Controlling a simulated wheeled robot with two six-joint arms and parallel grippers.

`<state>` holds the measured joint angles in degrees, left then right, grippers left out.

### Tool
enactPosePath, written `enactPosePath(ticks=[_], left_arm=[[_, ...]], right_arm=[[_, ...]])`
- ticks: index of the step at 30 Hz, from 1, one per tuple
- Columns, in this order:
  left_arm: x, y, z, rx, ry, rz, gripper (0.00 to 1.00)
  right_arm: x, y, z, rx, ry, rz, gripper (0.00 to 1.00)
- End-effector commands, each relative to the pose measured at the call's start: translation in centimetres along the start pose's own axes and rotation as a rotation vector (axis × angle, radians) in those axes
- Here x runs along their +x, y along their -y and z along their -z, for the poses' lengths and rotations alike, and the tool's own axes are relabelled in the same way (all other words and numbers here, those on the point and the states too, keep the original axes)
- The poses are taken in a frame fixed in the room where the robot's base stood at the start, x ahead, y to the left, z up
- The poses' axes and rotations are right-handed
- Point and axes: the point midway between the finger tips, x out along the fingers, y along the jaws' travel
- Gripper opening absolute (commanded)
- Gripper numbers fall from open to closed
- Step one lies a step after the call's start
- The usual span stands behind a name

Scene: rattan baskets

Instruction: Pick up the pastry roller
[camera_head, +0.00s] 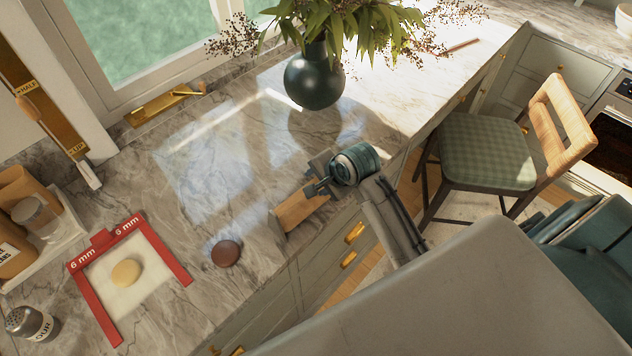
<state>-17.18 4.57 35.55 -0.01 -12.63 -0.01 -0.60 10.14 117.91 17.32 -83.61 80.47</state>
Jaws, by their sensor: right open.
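A light wooden piece (297,211), probably the pastry roller, lies at the counter's front edge; its far end is hidden by my right gripper. My right gripper (318,187) is open, with its dark fingers at the upper right end of the wooden piece. They overlap it in the picture; I cannot tell if they touch it. My left gripper is not in view.
A brown disc (226,253) lies left of the wooden piece. A red frame (106,239) surrounds yellow dough (127,273) on a pale sheet. A shaker (31,324) and jars stand at left. A dark vase (314,78) stands behind. A chair (487,152) stands right.

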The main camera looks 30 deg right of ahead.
Motion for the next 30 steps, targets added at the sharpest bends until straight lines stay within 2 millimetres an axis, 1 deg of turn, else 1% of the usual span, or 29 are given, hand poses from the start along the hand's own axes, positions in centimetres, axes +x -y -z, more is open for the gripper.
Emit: enactPosePath(ticks=[1,4,10,11,15,17,18,26,30], left_arm=[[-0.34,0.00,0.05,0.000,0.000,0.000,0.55],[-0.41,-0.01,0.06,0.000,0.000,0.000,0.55],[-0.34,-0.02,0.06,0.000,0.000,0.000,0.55],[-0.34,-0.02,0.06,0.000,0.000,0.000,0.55],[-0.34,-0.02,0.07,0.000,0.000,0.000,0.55],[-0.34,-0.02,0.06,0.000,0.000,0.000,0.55],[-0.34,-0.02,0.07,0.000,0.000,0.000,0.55],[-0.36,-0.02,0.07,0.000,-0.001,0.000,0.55],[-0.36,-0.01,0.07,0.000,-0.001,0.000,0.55]], right_arm=[[0.45,0.06,-0.06,0.002,0.002,-0.002,0.44],[1.06,0.02,-0.02,0.001,0.000,0.000,0.44],[1.20,-0.03,0.00,-0.001,-0.001,0.000,0.44],[1.20,-0.02,0.00,-0.001,-0.001,0.000,0.42],[1.18,-0.02,0.00,0.000,-0.001,0.000,0.14],[1.18,-0.01,0.00,-0.001,-0.001,0.001,0.03],[1.17,-0.01,0.00,0.000,-0.001,0.001,0.00],[1.07,0.16,0.01,-0.001,-0.001,0.004,0.00],[0.95,0.59,0.09,-0.002,-0.001,0.006,0.00]])
